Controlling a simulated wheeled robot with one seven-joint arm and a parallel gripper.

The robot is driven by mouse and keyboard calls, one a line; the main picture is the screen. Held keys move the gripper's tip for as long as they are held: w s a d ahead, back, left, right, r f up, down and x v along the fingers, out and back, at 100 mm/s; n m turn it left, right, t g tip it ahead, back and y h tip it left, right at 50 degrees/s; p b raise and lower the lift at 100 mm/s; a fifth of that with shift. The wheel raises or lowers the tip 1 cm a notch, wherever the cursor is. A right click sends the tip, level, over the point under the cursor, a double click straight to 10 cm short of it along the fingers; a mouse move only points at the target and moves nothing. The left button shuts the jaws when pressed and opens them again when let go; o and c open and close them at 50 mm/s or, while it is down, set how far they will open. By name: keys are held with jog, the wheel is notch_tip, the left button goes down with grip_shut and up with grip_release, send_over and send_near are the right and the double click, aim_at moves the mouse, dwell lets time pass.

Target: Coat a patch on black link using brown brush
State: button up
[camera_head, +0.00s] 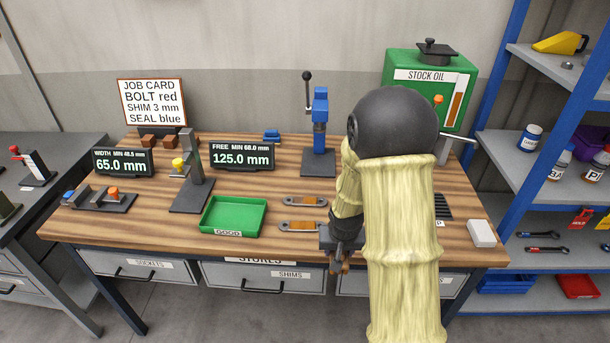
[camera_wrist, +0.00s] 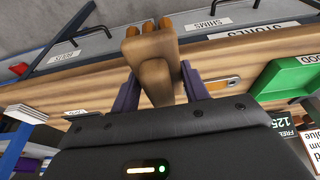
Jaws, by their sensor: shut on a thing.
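My gripper (camera_head: 341,246) is at the table's front edge, in front of the links. In the wrist view its two purple fingers (camera_wrist: 160,82) are shut on a brown, block-shaped thing with short prongs at its end, which I take for the brown brush (camera_wrist: 150,48). The brush also shows small in the head view (camera_head: 337,267). Two flat grey links with rounded ends and orange-brown middles lie on the table, a far link (camera_head: 285,201) and a near link (camera_head: 287,227). Neither looks clearly black. The brush appears apart from both. My arm hides the table to the right.
A green GOOD tray (camera_head: 234,232) lies left of the links. A blue press (camera_head: 320,120) stands behind them. A dial stand (camera_head: 190,175) and displays are further left. A green STOCK OIL box (camera_head: 400,80) and white block (camera_head: 481,233) are at right.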

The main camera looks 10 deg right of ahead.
jog(key=a+f+n, duration=0.2)
jog(key=a+f, duration=0.2)
jog(key=f, duration=1)
jog(key=shift+w+f+y, duration=0.15)
jog(key=shift+f+y, duration=0.05)
jog(key=shift+y, duration=0.1)
